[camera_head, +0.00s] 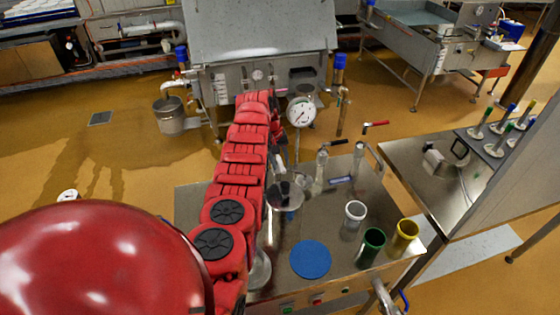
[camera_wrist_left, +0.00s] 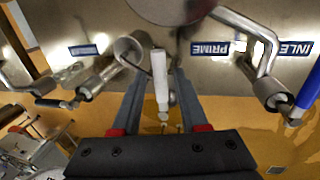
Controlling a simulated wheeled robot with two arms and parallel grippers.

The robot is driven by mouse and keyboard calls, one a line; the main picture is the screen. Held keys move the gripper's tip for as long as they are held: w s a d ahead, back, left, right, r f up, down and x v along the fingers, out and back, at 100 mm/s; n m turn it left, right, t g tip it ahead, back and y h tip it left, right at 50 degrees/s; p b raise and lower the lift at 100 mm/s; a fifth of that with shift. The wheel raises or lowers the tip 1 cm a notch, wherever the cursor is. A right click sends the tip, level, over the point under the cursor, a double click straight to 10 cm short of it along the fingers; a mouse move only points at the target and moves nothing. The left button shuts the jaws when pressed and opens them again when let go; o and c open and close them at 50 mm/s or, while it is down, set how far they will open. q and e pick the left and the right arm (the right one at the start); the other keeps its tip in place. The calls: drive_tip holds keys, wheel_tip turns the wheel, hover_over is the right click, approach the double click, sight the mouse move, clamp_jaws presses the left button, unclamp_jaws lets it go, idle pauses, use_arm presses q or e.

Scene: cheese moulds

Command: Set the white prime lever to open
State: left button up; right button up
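The white prime lever (camera_wrist_left: 161,82) shows in the left wrist view as a white bar hanging from a metal pipe fitting (camera_wrist_left: 128,50). It lies between the two fingers of my left gripper (camera_wrist_left: 158,95), with a gap on both sides. The gripper is open; I cannot tell whether a finger touches the lever. A blue PRIME label (camera_wrist_left: 210,48) shows upside down to the right. In the head view my left arm reaches over the steel table (camera_head: 335,225), and my left gripper (camera_head: 277,150) is partly hidden behind it. My right gripper is not in view.
A gauge (camera_head: 301,112) stands beside my left arm. To its right are a black-handled valve (camera_head: 338,142) and a red-handled valve (camera_head: 375,123). White (camera_head: 355,213), green (camera_head: 372,244) and yellow (camera_head: 404,236) cups and a blue disc (camera_head: 310,259) occupy the table.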

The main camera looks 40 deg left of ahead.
use_arm(q)
clamp_jaws()
idle(1.2)
